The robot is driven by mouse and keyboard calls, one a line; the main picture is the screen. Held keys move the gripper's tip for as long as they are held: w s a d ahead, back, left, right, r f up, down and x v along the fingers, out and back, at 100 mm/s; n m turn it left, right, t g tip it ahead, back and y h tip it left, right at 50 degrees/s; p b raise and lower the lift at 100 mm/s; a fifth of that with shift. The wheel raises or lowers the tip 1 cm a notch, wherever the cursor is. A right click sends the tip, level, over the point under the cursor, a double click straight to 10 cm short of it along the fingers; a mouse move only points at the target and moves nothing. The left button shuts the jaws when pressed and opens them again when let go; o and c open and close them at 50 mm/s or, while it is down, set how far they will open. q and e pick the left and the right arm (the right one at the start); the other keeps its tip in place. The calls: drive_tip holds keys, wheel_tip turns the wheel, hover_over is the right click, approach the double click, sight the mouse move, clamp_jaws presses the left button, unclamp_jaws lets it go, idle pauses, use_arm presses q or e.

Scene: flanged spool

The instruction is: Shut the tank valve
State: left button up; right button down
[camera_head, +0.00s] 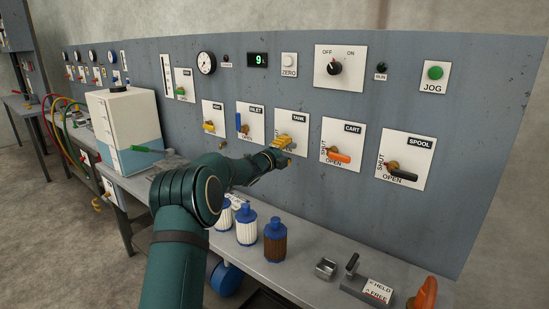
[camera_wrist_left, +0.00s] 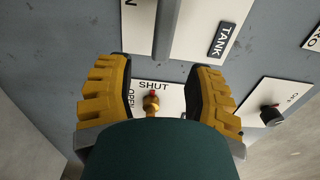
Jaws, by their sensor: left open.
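The tank valve's plate with its TANK label (camera_head: 299,119) is on the wall panel, and the label also shows in the left wrist view (camera_wrist_left: 223,38). In that view a grey bar (camera_wrist_left: 167,30), apparently the valve's handle, lies along the plate, its end between and beyond my fingertips. My left gripper (camera_head: 284,144) has yellow fingers and is in front of the tank plate, covering much of the valve in the head view. Its fingers (camera_wrist_left: 158,68) are spread; I see no contact with the bar. The valve's hub is hidden. My right gripper is not in view.
The inlet valve with its blue handle (camera_head: 238,122) is left of the tank valve. The cart valve with its orange handle (camera_head: 340,157) and the spool valve with its black handle (camera_head: 403,174) are to the right. Filter bottles (camera_head: 275,241) stand on the bench below.

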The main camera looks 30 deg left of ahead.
use_arm(q)
drive_tip(key=s, duration=0.6)
drive_tip(key=shift+s+a, duration=0.25)
drive_tip(key=shift+s, duration=0.1)
